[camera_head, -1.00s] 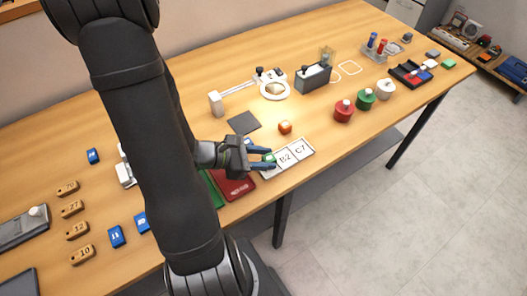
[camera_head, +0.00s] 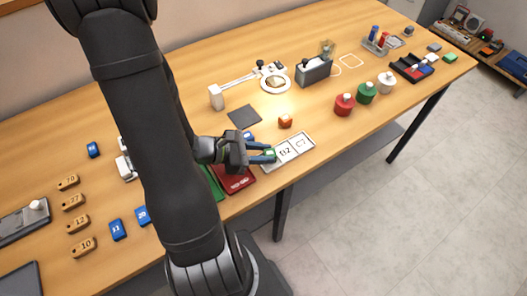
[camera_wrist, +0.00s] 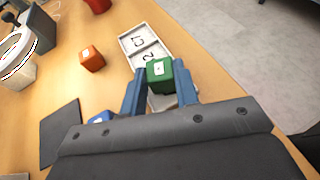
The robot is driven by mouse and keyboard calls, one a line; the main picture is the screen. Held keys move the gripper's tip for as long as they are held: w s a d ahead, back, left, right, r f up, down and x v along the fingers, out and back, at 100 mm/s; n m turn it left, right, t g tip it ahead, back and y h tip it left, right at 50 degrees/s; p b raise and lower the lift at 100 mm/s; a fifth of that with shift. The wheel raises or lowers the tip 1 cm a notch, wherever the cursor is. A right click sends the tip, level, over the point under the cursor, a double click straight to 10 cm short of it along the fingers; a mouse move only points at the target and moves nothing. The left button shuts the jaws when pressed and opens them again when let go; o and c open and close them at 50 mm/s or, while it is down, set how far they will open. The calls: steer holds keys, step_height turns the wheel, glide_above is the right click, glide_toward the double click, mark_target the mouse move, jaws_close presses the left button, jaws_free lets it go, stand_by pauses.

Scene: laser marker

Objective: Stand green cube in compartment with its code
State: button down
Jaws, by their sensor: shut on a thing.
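The green cube (camera_wrist: 160,75) is held between the blue fingertips of my gripper (camera_wrist: 160,88), with a pale label on its upper face. It also shows small and partly hidden between the fingers in the head view (camera_head: 269,154). The white compartment tray (camera_head: 289,149) lies under and beyond the cube, with compartments marked B2 and C7. In the wrist view the tray (camera_wrist: 143,42) reaches away from the cube, and its near compartment is mostly hidden by the cube and fingers. I cannot tell whether the cube touches the tray.
An orange cube (camera_head: 285,121) stands behind the tray, and a blue cube (camera_wrist: 101,118) is beside my gripper. A dark square pad (camera_head: 244,116) lies behind. Red and green trays (camera_head: 236,180) lie left of the compartments. The table's front edge is close.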

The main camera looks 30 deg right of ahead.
steer(key=shift+a+f, duration=0.1)
steer(key=shift+f, duration=0.3)
stand_by(1.2)
steer(key=c, duration=1)
jaws_free()
steer(key=shift+c, duration=0.2)
steer(key=v, duration=1.7)
steer(key=shift+a, duration=0.15)
steer(key=shift+r, duration=0.1)
steer(key=x, duration=1.7)
